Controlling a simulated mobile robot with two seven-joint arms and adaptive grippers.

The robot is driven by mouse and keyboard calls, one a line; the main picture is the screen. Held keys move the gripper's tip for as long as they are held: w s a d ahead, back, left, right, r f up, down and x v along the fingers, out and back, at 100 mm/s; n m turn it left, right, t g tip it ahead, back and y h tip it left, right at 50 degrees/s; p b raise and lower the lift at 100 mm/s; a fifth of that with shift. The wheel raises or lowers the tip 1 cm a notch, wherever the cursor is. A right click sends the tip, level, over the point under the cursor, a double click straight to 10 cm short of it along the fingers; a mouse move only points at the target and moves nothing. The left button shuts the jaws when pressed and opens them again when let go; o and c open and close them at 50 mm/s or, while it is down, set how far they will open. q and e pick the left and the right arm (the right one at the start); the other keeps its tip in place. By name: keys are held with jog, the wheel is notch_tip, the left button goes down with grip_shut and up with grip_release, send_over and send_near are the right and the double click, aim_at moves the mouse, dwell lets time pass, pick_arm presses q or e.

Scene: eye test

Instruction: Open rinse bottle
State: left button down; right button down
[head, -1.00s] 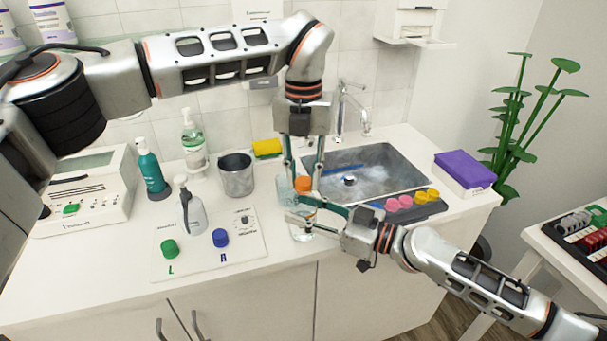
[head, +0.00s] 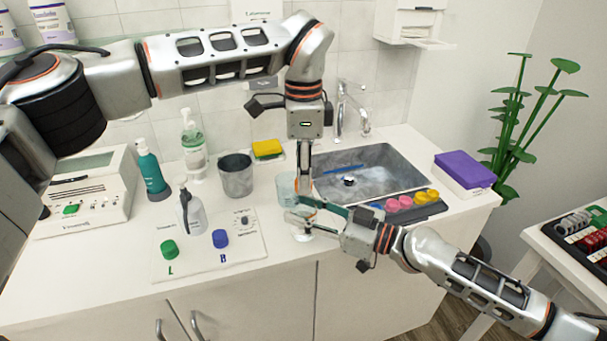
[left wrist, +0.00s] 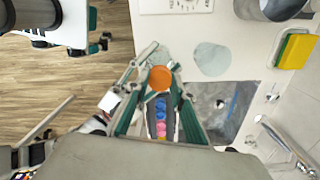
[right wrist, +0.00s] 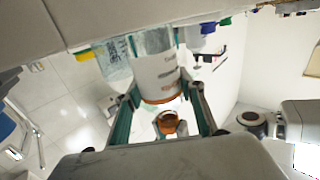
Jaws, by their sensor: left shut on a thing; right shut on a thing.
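My right gripper (head: 308,217) comes in from the right, lower down, and is shut on the bottle's body. In the right wrist view the bottle (right wrist: 157,72) lies between its fingers, with orange showing at one end.
A clear tumbler (head: 286,187) stands close behind and left of the bottle. A sink (head: 400,162) and a dark tray (head: 432,210) of coloured caps lie to the right.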

pick_arm(q)
jog(key=n, duration=0.2)
jog(key=shift+n, duration=0.4)
jog(key=shift+r, duration=0.2)
jog(key=shift+r, duration=0.95)
jog(key=shift+r, duration=0.1)
jog(key=shift+r, duration=1.9)
pick_arm(e)
jog(key=c, duration=1.2)
grip_release()
